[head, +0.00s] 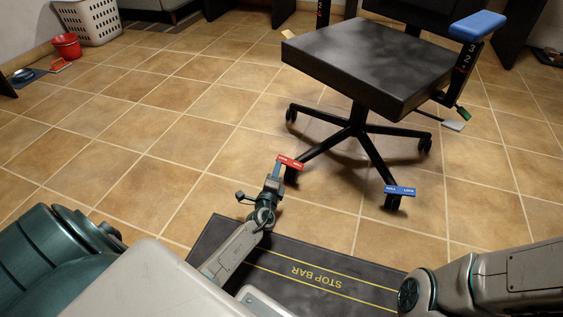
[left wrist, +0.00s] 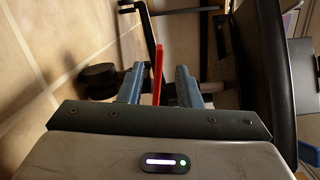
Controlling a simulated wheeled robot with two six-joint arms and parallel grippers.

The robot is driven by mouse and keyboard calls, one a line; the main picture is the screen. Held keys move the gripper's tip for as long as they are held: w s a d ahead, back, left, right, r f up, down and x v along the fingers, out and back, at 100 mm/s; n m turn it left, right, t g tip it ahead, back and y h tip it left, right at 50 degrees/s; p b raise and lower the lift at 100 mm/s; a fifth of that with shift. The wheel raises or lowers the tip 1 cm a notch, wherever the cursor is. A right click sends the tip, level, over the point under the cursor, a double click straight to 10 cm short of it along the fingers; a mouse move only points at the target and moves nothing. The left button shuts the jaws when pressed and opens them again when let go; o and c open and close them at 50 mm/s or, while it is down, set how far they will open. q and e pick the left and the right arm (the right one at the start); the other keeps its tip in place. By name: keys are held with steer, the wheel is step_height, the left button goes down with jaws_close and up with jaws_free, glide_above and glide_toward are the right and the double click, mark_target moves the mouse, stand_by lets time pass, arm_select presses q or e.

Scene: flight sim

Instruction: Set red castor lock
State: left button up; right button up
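The red castor lock (head: 290,162) is a small flat tab with white lettering on a front castor of the black office chair (head: 365,68). My left gripper (head: 278,170) is right at it. In the left wrist view, the red lock (left wrist: 158,74) shows edge-on between the two blue-grey fingers of my left gripper (left wrist: 159,84), with a gap on each side. The fingers are apart. The blue castor lock (head: 400,190) is on another front castor, to the right. My right arm comes in at the lower right; its gripper is out of view.
A dark mat marked STOP BAR (head: 318,276) lies on the tiled floor below the chair. The chair's blue-topped armrest (head: 477,26) stands at upper right. A red bucket (head: 67,46) and white basket (head: 92,20) are far left.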

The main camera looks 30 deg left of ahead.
mark_target(280, 158)
arm_select(q)
steer(key=b+x, duration=0.1)
steer(key=x, duration=0.5)
steer(key=shift+w+a, duration=0.15)
steer(key=shift+w, duration=0.05)
steer(key=shift+c, duration=0.2)
jaws_close()
